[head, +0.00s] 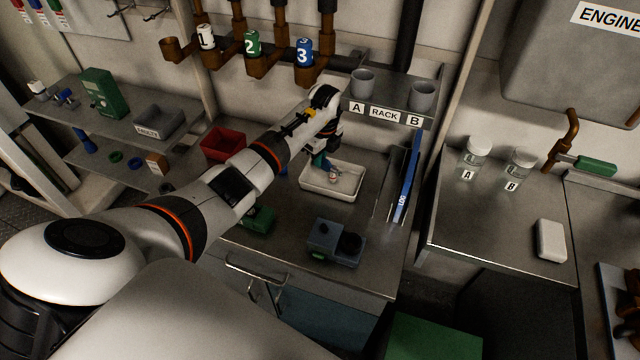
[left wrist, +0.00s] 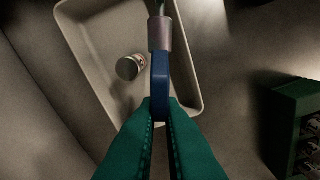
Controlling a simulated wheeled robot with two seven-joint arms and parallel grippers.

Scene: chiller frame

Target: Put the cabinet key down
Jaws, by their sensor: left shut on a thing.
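My left gripper (head: 321,163) reaches over the white tray (head: 316,187) on the middle bench. In the left wrist view its green fingers (left wrist: 160,115) are shut on the cabinet key (left wrist: 160,83), gripping its blue head. A grey metal collar and shaft point away from the fingers, toward the tray. The key overlaps the tray (left wrist: 190,102) in that view; I cannot tell whether it touches it. In the head view the key is too small to make out clearly. My right gripper is not in view.
A small pale cylinder (left wrist: 129,67) lies in the tray. A red bin (head: 222,143) stands left of the tray, a blue-grey device (head: 335,243) in front, and a blue log binder (head: 408,180) to the right. The rack shelf (head: 390,96) with two cups is above.

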